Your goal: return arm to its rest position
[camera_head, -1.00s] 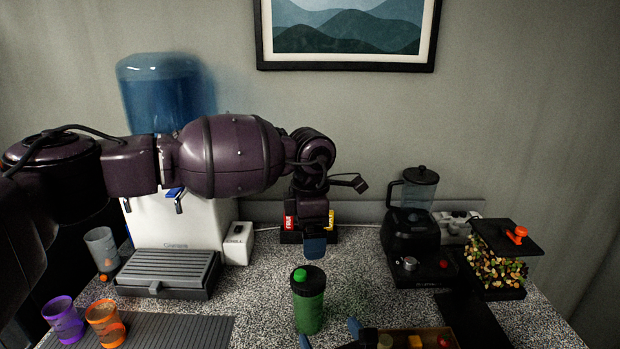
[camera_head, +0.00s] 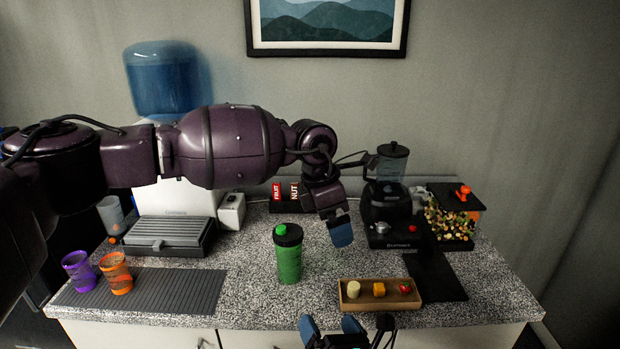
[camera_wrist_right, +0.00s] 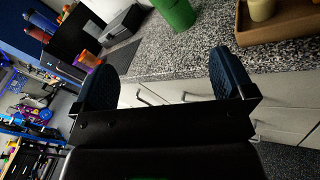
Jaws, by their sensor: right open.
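My left arm reaches across the head view from the left. Its gripper (camera_head: 340,232) hangs above the counter, between the green shaker bottle (camera_head: 289,262) and the blender (camera_head: 391,190). Its blue fingertips overlap, so I cannot tell whether it is open. My right gripper (camera_head: 330,324) is at the bottom edge of the head view, in front of the counter's front edge. In the right wrist view its two blue fingers (camera_wrist_right: 165,80) are wide apart with nothing between them. The wooden tray (camera_head: 347,302) with fruit pieces lies on the counter beyond it, to the right.
The speckled counter (camera_head: 245,290) holds a purple cup (camera_head: 78,270), an orange cup (camera_head: 116,272) and a grey mat (camera_head: 180,289) at left. A water dispenser (camera_head: 168,82) stands behind. A dark board (camera_head: 437,278) and a candy container (camera_head: 449,217) are at right. Cabinet fronts lie below the counter.

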